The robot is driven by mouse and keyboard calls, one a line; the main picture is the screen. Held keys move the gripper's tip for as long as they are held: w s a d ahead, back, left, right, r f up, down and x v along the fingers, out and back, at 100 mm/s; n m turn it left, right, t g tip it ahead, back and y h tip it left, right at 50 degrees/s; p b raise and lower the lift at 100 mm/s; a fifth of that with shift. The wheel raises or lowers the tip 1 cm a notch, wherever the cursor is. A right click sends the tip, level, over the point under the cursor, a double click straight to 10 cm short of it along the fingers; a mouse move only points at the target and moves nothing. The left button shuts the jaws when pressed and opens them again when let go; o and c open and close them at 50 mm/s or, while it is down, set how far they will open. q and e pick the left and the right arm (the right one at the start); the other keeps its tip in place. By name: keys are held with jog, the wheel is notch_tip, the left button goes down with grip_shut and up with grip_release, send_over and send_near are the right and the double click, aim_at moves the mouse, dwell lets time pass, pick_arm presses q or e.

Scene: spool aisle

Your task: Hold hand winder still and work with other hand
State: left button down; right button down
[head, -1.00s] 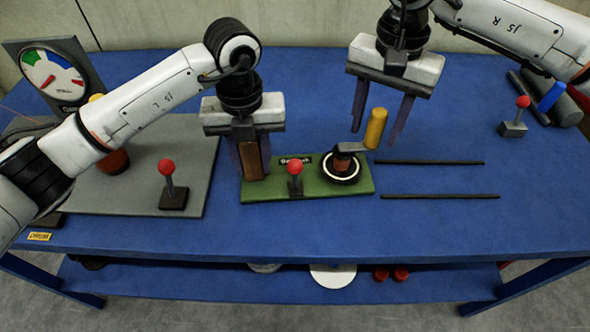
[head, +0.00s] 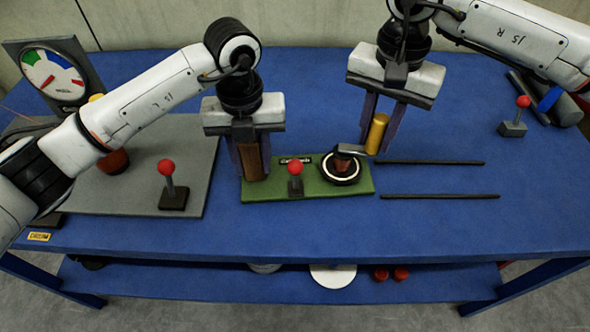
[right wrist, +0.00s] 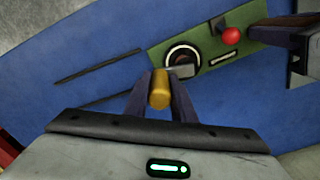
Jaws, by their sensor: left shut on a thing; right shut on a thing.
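The hand winder has a green base (head: 325,188) lying on the blue table, with a red-knobbed lever (head: 295,169) and a round spool (head: 341,168) at its right end. A crank arm with a yellow handle (head: 377,134) extends from the spool. My left gripper (head: 253,172) is shut on the brown block (head: 254,160) at the base's left end. My right gripper (head: 377,145) is shut on the yellow handle. In the right wrist view the yellow handle (right wrist: 160,93) sits between my right fingers, beside the spool (right wrist: 184,61).
Two dark rods (head: 430,163) lie right of the winder. A small red-knobbed switch (head: 514,122) stands at the right. The table's front right is clear.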

jog(key=s+a, duration=0.4)
jog(key=a, duration=0.1)
jog(key=w+a, duration=0.5)
jog(key=w+d, duration=0.5)
jog(key=s+d, duration=0.4)
jog(key=d, duration=0.1)
jog(key=shift+s, duration=0.35)
